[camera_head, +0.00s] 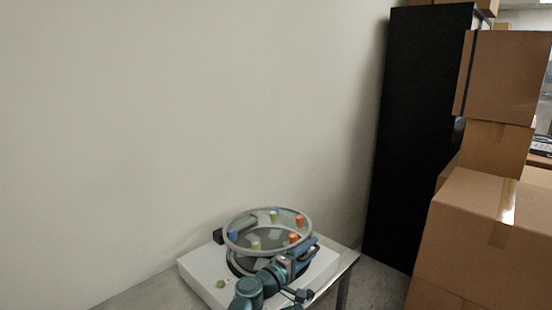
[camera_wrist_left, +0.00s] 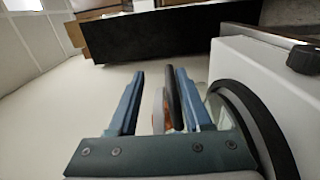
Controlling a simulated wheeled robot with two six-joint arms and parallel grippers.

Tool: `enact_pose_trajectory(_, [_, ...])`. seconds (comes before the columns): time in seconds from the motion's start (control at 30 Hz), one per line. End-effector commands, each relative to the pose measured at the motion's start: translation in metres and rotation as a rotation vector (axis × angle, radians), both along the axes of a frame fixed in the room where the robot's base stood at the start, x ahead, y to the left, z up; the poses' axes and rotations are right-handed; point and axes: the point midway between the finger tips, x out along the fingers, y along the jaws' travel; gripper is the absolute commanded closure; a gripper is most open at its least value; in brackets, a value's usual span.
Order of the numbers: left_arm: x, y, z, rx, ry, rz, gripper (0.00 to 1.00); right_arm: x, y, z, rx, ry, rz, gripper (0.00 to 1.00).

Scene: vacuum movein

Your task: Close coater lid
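The coater is a white box (camera_head: 203,278) on a table, with a round black-rimmed chamber on top. Its lid is a clear disc with a grey ring (camera_head: 240,217) and orange, green and blue knobs. The lid sits above the chamber with a gap visible, so it looks raised. My left gripper (camera_head: 303,250) is at the right edge of the lid, partly overlapping it. In the left wrist view its two blue fingers (camera_wrist_left: 156,95) are apart. A dark bar and something orange show between them, nearer the right finger; contact is unclear. My right gripper is not in view.
A table (camera_head: 150,296) carries the coater against a plain wall. A tall black cabinet (camera_head: 415,140) stands to the right. Stacked cardboard boxes (camera_head: 485,235) fill the right side. The black chamber rim (camera_wrist_left: 262,130) and white body show at right in the wrist view.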

Motion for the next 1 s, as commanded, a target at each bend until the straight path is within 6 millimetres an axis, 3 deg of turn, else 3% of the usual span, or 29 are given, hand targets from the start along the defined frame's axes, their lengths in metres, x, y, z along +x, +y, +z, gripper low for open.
enact_pose_trajectory(0.03, [0.002,0.002,0.016,-0.011,0.011,0.003,0.55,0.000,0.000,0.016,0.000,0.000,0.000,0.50])
enact_pose_trajectory(0.57, [0.023,0.022,0.096,-0.180,0.177,0.004,0.55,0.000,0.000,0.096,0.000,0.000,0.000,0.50])
enact_pose_trajectory(1.0, [0.053,0.051,0.162,-0.338,0.335,0.005,0.55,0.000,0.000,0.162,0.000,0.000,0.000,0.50])
